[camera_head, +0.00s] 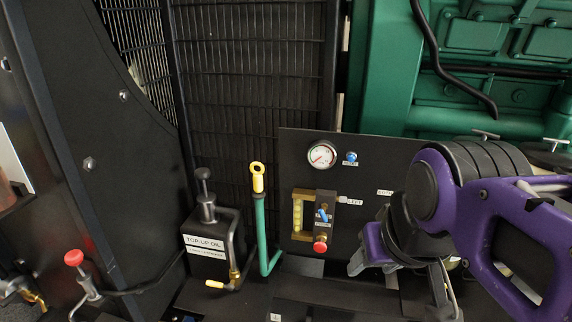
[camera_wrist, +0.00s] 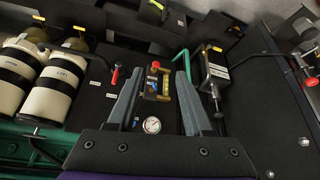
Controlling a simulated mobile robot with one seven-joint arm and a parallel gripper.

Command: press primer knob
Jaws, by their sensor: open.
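A black panel (camera_head: 375,155) carries a brass-framed block with a sight glass (camera_head: 304,215), a small blue lever (camera_head: 322,214) and a red knob (camera_head: 320,246) at its bottom. The labels are too small to confirm which part is the primer knob. My gripper (camera_head: 385,268) is open and empty, to the right of the block in the head view. In the wrist view, the block (camera_wrist: 158,86) and its red knob (camera_wrist: 155,65) appear between the two grey fingers of my gripper (camera_wrist: 161,68), apparently beyond them and apart.
A gauge (camera_head: 321,155) and a blue knob (camera_head: 351,157) sit high on the panel. A green tube with a yellow loop (camera_head: 258,178) and a black top-up oil can (camera_head: 207,238) stand left. White filters (camera_wrist: 58,85) and a red-tipped lever (camera_wrist: 115,76) stand to the wrist view's left.

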